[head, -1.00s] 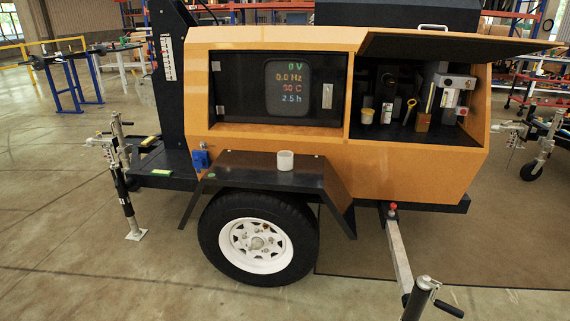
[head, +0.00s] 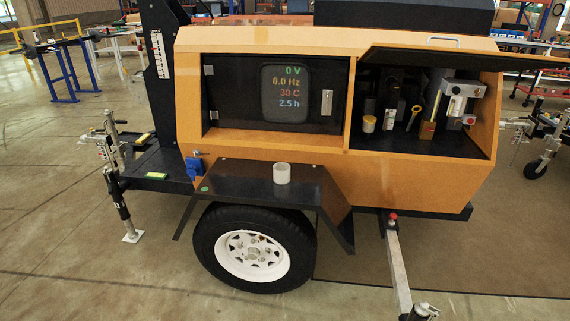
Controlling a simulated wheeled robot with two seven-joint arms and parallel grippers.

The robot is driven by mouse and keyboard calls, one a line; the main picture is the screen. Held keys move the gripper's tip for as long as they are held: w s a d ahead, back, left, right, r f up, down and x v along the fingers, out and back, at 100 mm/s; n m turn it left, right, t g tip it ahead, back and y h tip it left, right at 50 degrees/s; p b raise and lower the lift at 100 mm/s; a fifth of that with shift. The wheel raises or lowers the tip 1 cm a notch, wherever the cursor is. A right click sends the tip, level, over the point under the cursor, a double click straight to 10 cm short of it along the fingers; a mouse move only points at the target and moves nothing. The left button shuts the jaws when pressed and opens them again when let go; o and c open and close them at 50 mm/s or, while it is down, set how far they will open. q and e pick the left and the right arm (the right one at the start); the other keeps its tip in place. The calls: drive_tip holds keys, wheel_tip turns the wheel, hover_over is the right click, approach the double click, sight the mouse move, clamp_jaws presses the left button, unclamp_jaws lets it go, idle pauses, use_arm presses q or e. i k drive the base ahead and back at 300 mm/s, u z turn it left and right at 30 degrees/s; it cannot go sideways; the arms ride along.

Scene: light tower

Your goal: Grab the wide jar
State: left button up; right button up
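A short, wide white jar (head: 282,174) stands upright on the black fender (head: 240,187) above the trailer wheel. Nothing touches it and its surroundings on the fender are clear. A smaller pale container with a yellowish top (head: 369,123) stands in the open compartment at the right. Neither of my grippers shows in the head view.
The orange light tower body (head: 260,150) rises behind the fender. A raised black door (head: 450,55) overhangs the open compartment (head: 430,147). A grey outrigger bar (head: 397,265) sticks out at front right. The floor (head: 90,265) at front left is clear.

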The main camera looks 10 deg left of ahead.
sight(282, 173)
drive_tip(key=i, duration=2.2)
drive_tip(key=u, duration=1.15)
